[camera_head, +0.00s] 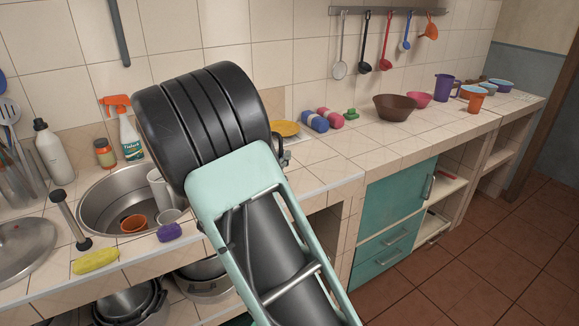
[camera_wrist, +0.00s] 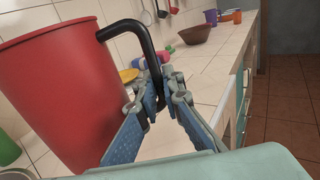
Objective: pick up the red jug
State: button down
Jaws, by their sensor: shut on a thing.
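The red jug (camera_wrist: 62,90) fills the left of the wrist view, its wide rim up and its black handle (camera_wrist: 128,28) on the right side. My gripper (camera_wrist: 160,78) has its blue-padded fingers on either side of the handle's hanging part and is shut on it. In the head view my arm hides the jug, and only a bit of my gripper (camera_head: 283,157) shows past the arm's right edge. The jug's base is hidden, so I cannot tell whether it touches the counter.
A yellow plate (camera_head: 285,129), blue and pink rolls (camera_head: 322,119) and a brown bowl (camera_head: 396,108) stand behind and right on the tiled counter (camera_head: 350,150). A sink (camera_head: 95,204) holding cups and a spray bottle (camera_head: 130,138) are left.

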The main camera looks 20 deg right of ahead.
jog(key=s+a+r, duration=0.4)
jog(key=a+r, duration=0.1)
jog(key=a, duration=0.3)
jog(key=shift+s+a+r, duration=0.15)
jog(key=shift+a, duration=0.25)
dwell(0.6)
